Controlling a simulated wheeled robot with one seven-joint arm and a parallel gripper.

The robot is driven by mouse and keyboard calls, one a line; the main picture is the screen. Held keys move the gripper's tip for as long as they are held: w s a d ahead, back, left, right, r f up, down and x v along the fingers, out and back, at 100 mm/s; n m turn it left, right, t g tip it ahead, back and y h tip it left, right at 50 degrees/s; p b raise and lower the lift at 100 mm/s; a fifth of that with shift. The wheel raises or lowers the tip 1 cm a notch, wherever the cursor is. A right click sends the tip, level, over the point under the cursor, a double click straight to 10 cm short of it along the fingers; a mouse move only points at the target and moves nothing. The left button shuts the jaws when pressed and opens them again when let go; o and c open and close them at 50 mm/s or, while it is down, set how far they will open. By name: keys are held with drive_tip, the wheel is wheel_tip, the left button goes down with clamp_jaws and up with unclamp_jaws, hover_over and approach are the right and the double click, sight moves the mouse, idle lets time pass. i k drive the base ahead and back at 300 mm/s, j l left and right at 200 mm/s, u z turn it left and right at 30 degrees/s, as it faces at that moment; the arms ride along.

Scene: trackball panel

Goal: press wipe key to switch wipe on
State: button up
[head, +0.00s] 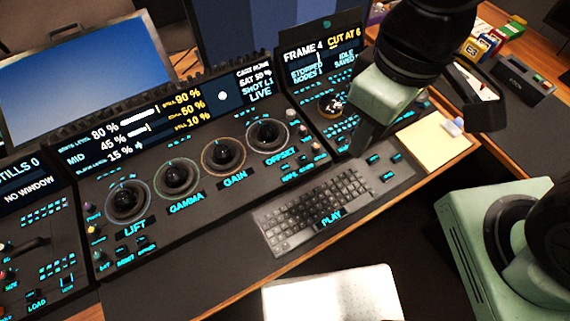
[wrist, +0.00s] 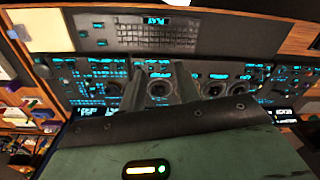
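The control panel (head: 195,127) has trackballs labelled lift, gamma, gain and offset, and many small cyan-lit keys. I cannot pick out the wipe key; most key labels are too small to read. My gripper (head: 360,145) hangs over the right-hand panel section, hiding some of its keys. In the wrist view my gripper (wrist: 160,76) shows two dark fingers standing apart with nothing between them, and the panel lies beyond them. I cannot tell whether a fingertip touches a key.
A keyboard (head: 315,208) lies in front of the trackballs. A yellow note pad (head: 435,142) is right of the panel, and a white notebook (head: 335,295) is at the front. A monitor (head: 75,75) stands behind at left. Small boxes (head: 483,45) stand at the back right.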

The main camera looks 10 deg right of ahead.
sight(286, 167)
drive_tip(key=k+j, duration=0.1)
drive_tip(key=j, duration=0.25)
drive_tip(key=k+j+z, duration=0.1)
drive_tip(key=j, duration=0.3)
drive_tip(key=k+j+z, duration=0.1)
drive_tip(key=j, duration=0.25)
drive_tip(key=k+j, duration=0.2)
drive_tip(key=j, duration=0.15)
drive_tip(key=k+j+z, duration=0.1)
drive_tip(key=j, duration=0.25)
drive_tip(key=k+j, duration=0.15)
drive_tip(key=j, duration=0.2)
drive_tip(key=z, duration=0.05)
